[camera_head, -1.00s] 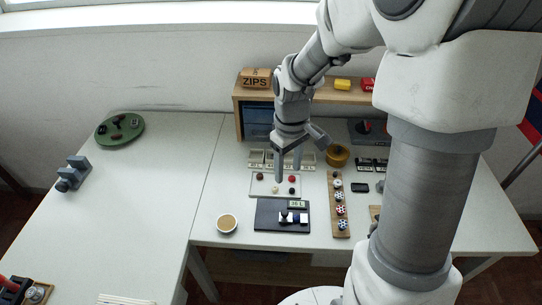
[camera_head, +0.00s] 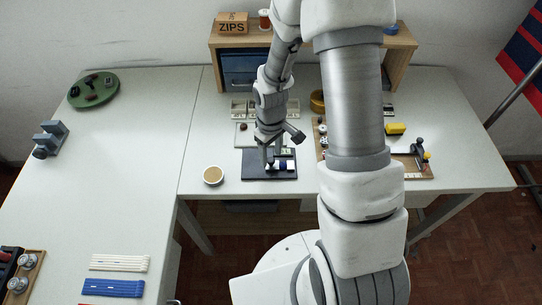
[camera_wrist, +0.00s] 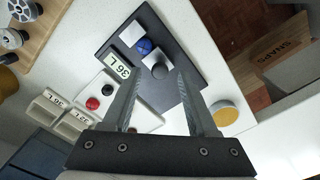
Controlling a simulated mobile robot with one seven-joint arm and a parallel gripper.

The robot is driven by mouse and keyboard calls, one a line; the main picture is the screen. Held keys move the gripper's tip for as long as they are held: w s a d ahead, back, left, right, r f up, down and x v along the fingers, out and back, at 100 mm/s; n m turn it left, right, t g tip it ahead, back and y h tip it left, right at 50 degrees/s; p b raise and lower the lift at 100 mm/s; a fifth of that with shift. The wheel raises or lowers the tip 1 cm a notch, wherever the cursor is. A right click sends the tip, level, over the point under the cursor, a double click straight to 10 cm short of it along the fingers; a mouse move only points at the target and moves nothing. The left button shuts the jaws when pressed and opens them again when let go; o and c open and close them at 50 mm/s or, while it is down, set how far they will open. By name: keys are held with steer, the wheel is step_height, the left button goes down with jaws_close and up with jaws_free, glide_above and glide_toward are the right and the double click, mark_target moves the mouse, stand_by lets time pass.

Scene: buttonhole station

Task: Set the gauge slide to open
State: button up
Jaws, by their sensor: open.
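The gauge is a dark plate (camera_head: 250,174) on the right table, also filling the upper middle of the wrist view (camera_wrist: 190,75). It carries a small display (camera_wrist: 121,67) with dark digits, a pale block (camera_wrist: 131,36), a blue round button (camera_wrist: 145,46) and a second pale block with a dark grey round knob (camera_wrist: 160,71). My gripper (camera_head: 268,165) is over the plate, fingers pointing down. In the wrist view my gripper (camera_wrist: 159,77) is open, its fingertips on either side of the knob. I cannot tell whether they touch it.
A tray with small coloured buttons (camera_wrist: 95,103) and labelled bins (camera_wrist: 50,105) sit behind the plate. The left table's middle is clear.

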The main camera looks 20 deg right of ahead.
steer(key=shift+f, duration=0.65)
jaws_close()
stand_by(1.0)
